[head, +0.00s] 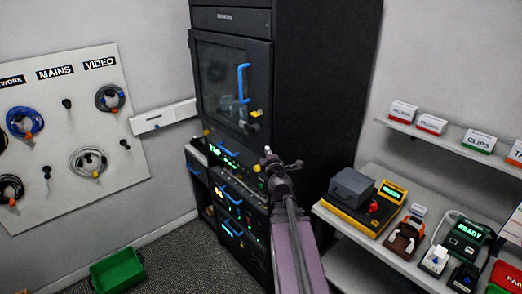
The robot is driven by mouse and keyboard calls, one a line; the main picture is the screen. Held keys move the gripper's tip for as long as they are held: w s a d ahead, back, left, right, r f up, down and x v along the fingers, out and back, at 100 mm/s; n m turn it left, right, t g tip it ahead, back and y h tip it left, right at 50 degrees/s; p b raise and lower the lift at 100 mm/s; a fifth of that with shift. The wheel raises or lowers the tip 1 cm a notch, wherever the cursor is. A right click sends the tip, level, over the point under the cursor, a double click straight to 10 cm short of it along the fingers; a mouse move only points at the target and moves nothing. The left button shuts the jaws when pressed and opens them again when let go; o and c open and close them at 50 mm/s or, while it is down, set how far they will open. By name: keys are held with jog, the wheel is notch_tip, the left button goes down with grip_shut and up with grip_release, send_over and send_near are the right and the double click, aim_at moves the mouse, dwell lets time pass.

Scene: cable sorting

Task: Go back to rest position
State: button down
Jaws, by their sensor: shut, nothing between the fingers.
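My gripper (268,155) is at the middle of the head view, at the end of my raised arm. It is shut and nothing shows between its fingers. It appears in front of the black rack cabinet (322,90); I cannot tell how far it is from the cabinet. My own arm hides part of the cabinet's lower right side.
The cabinet has a glass door with a blue handle (243,83) and blue-handled drawers. A pegboard (72,130) with coiled cables hangs at left. A green bin (117,271) is on the floor. A workbench (375,250) with devices stands at right, below a shelf (455,147) with boxes.

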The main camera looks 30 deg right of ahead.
jog(key=shift+s+d, duration=0.2)
jog(key=shift+s, duration=0.15)
jog(key=shift+a, duration=0.1)
dwell(0.5)
jog(key=s+a+f+m+g+b, duration=0.2)
jog(key=a+f+m+g, duration=0.3)
jog(key=a+f+m, duration=0.3)
jog(key=s+a+f+m+g+b, duration=0.2)
jog(key=a+f+m+g, duration=0.45)
jog(key=f, duration=0.35)
jog(key=s+a+f+g+y+b, duration=0.1)
jog(key=s+a+f+g+y, duration=0.1)
jog(key=a, duration=0.7)
jog(key=s+a+f+n+g+y+b, duration=0.1)
jog(key=s+a+f+g+y, duration=0.2)
jog(key=a, duration=0.6)
jog(key=s+f+y, duration=0.1)
jog(key=s+y, duration=0.1)
jog(key=s, duration=0.1)
jog(key=shift+a+f, duration=0.3)
